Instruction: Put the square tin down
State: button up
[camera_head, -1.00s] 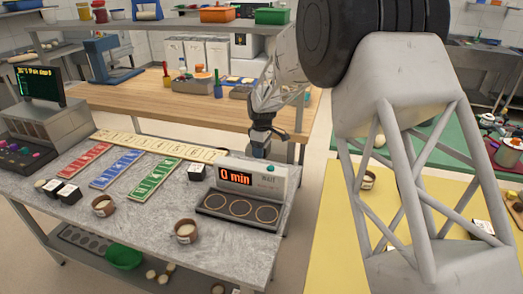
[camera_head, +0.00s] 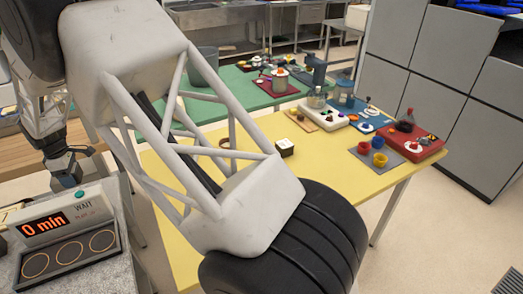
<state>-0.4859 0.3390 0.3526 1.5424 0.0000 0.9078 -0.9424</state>
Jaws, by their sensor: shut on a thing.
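My gripper (camera_head: 66,158) is at the left of the head view, pointing down just behind the timer box. It is shut on a small grey-blue thing (camera_head: 67,179), which I take to be the square tin. The timer box hides its lower part, so I cannot tell whether it touches a surface. A small dark square box with a pale top (camera_head: 284,148) stands on the yellow table (camera_head: 330,180), well to the right of my gripper.
A brown round pot (camera_head: 225,143) is partly behind my arm. Red trays (camera_head: 415,140) and coloured cups crowd the yellow table's right end. A green table (camera_head: 240,90) stands behind.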

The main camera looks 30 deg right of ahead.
jog(key=s+d+m, duration=0.3)
jog(key=s+d, duration=0.2)
jog(key=d, duration=0.8)
jog(key=s+d+m, duration=0.2)
jog(key=s+d, duration=0.3)
jog(key=d, duration=0.9)
jog(key=s+d+m, duration=0.3)
jog(key=s+d, duration=0.2)
jog(key=d, duration=0.8)
jog(key=s+d+f+m, duration=0.1)
jog(key=s+d, duration=0.4)
jog(key=s, duration=0.6)
jog(key=s+d+f+m, duration=0.2)
jog(key=s+d+m, duration=0.2)
jog(key=s, duration=0.8)
jog(key=s+d+f+m, duration=0.2)
jog(key=s+d, duration=0.5)
jog(key=s, duration=0.4)
jog(key=shift+s+d+m, duration=0.2)
jog(key=shift+m, duration=0.5)
jog(key=w+d, duration=0.2)
jog(key=w, duration=0.2)
jog(key=w+d+f, duration=0.1)
jog(key=w+d, duration=0.1)
jog(key=w, duration=0.3)
jog(key=w+d, duration=0.3)
jog(key=w, duration=0.2)
jog(key=shift+w+f, duration=0.2)
jog(key=shift+w, duration=0.05)
